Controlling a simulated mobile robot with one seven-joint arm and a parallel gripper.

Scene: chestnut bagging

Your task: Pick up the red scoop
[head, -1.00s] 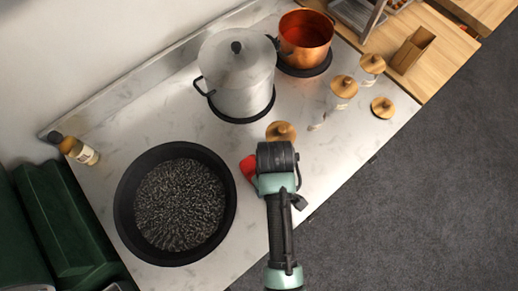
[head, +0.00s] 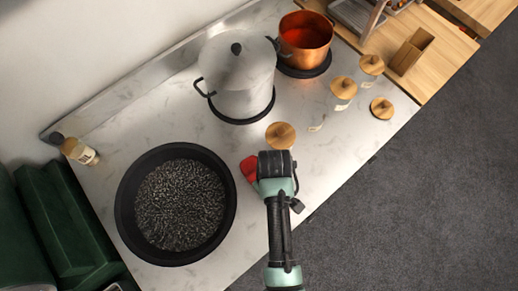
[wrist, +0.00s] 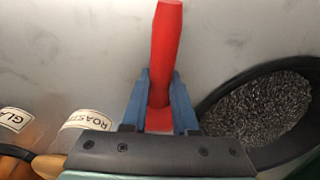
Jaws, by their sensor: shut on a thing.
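The red scoop (wrist: 166,45) shows in the wrist view as a long red piece that rises from between the two blue fingers. My gripper (wrist: 160,100) is shut on it. In the head view only a red part of the scoop (head: 249,168) shows, at the left of my wrist, over the marble counter. My wrist hides the fingers and the rest of the scoop there. I cannot tell whether the scoop touches the counter.
A black pan (head: 124,200) of dark gravel-like pieces stands left of my gripper. A steel pot (head: 238,85) and copper pot (head: 305,38) stand behind. A wooden lid (head: 280,135) is close by, with glass jars (head: 343,92) to the right. A bottle (head: 78,150) stands far left.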

